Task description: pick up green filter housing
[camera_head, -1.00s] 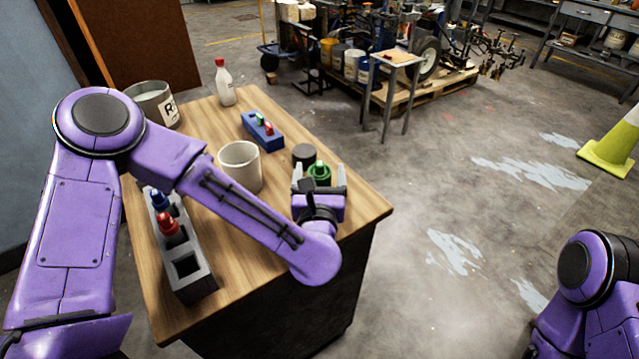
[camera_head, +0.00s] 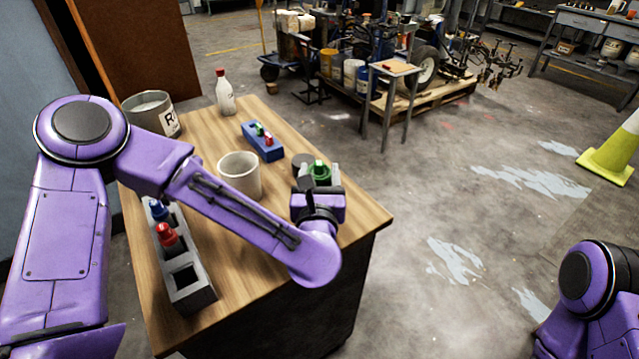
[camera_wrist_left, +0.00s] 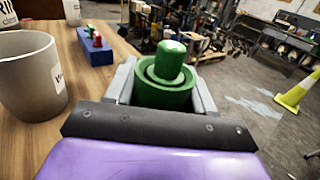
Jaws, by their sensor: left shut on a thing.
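The green filter housing (camera_head: 319,170) is near the right edge of the wooden table, with a rounded green knob on top. In the left wrist view the housing (camera_wrist_left: 165,88) stands upright between the two grey fingers. My left gripper (camera_head: 319,177) is shut on it, one finger on each side. Its lower part is hidden by the gripper, so I cannot tell whether it touches the table. My right arm (camera_head: 590,290) shows at the lower right; its gripper is out of view.
A beige cup (camera_head: 240,176), a blue block (camera_head: 262,143), a grey rack (camera_head: 190,285) with red and blue pieces, a bottle (camera_head: 225,95) and a metal can (camera_head: 150,110) stand on the table (camera_head: 270,245).

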